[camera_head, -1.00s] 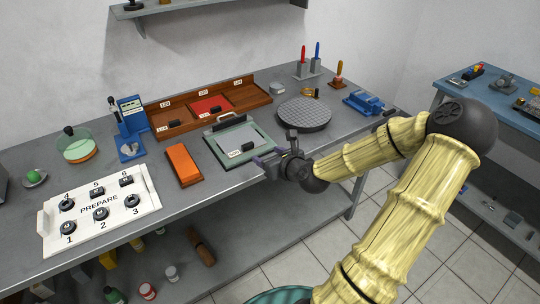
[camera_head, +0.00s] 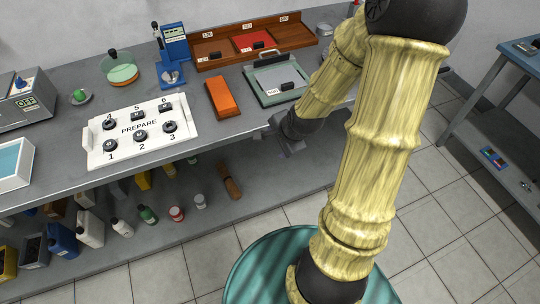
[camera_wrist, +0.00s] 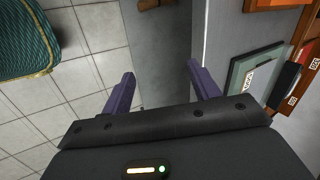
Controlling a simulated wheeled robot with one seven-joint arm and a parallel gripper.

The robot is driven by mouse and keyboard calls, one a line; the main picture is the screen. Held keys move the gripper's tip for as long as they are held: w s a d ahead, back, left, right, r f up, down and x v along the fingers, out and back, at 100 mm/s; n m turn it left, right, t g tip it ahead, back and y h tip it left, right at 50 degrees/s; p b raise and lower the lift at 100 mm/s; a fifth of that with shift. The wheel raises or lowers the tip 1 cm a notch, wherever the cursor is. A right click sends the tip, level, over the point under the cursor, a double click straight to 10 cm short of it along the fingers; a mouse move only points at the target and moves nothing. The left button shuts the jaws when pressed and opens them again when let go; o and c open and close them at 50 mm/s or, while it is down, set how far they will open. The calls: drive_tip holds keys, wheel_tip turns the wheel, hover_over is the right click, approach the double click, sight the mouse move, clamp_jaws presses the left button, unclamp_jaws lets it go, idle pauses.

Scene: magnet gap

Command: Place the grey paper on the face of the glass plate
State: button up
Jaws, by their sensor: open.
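The glass plate appears as a grey face in a pale green frame (camera_head: 257,92) on the bench; its edge also shows in the wrist view (camera_wrist: 236,77). A grey sheet (camera_head: 268,76), apparently the grey paper, lies flat within the frame. A black block with a small white tag (camera_head: 289,86) sits at its front edge. I cannot clearly tell paper from glass. My gripper (camera_head: 286,149) hangs at the bench's front edge, in front of the plate and apart from it. In the wrist view its purple fingers (camera_wrist: 160,80) are spread and empty.
A wooden rack (camera_head: 222,60) with a red sheet (camera_head: 258,42) stands behind the plate. An orange block (camera_head: 222,97) and a white PREPARE board (camera_head: 138,131) lie to the left. Bottles and a brown roll (camera_head: 230,181) occupy the lower shelf. Tiled floor (camera_head: 230,228) is open in front.

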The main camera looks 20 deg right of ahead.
drive_tip(key=s+a+r+n+g, duration=0.1)
drive_tip(key=s+a+r+n, duration=0.2)
drive_tip(key=n, duration=0.5)
drive_tip(key=s+a+r+n+g+h, duration=0.1)
drive_tip(key=s+a+r+n, duration=0.2)
drive_tip(key=s+n, duration=0.3)
drive_tip(key=shift+s+r+n+g, duration=0.15)
drive_tip(key=shift+r+n+g, duration=0.35)
drive_tip(key=shift+n, duration=0.5)
drive_tip(key=shift+d, duration=0.1)
